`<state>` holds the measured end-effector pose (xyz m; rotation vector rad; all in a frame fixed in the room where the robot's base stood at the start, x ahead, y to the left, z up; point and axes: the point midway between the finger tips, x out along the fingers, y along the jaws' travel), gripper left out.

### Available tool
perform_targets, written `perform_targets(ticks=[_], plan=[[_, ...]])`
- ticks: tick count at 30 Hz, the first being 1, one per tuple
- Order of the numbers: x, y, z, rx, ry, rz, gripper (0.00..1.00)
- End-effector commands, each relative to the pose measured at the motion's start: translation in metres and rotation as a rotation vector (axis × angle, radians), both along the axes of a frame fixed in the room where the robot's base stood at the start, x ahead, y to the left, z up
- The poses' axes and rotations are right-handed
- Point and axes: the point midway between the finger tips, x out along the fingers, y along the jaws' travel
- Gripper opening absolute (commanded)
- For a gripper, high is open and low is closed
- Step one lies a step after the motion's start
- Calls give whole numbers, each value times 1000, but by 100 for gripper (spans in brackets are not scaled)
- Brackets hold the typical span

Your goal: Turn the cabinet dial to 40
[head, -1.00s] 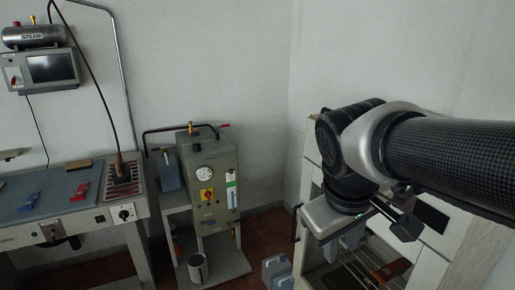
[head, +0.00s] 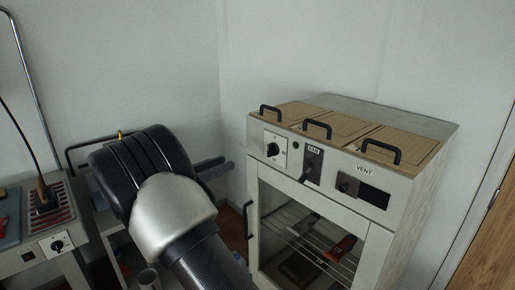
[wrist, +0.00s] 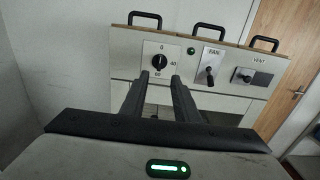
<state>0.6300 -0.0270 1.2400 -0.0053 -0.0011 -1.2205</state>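The cabinet (head: 395,205) is pale, with a dial on a white plate at the left of its front panel. The dial is a black knob (head: 273,150), also seen in the wrist view (wrist: 159,62). Its plate reads 0 at the top, 40 at the right and what looks like 80 at the bottom. I cannot tell where its pointer stands. My gripper (wrist: 158,80) is open and empty, its two fingers apart and pointing toward the dial, just below it in the wrist view. In the head view my gripper (head: 211,164) is left of the cabinet, apart from it.
Right of the dial are a green lamp (wrist: 191,51), a FAN switch (wrist: 210,74) and a VENT slider (wrist: 245,75). Black handles (head: 317,127) stand on the wooden lids above. A glass door (head: 300,235) is below. A wooden door (head: 488,235) is at the far right.

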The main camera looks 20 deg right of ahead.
Motion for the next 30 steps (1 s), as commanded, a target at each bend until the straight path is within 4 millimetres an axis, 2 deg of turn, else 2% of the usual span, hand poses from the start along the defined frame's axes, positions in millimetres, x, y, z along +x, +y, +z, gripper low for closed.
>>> perform_targets(ticks=[5, 21, 27, 30], plan=[[7, -24, 2, 0, -1, -5, 28], [46, -132, 2, 4, -2, -5, 28], [55, -155, 1, 4, -2, -4, 28], [57, -160, 0, 4, -2, -2, 28]])
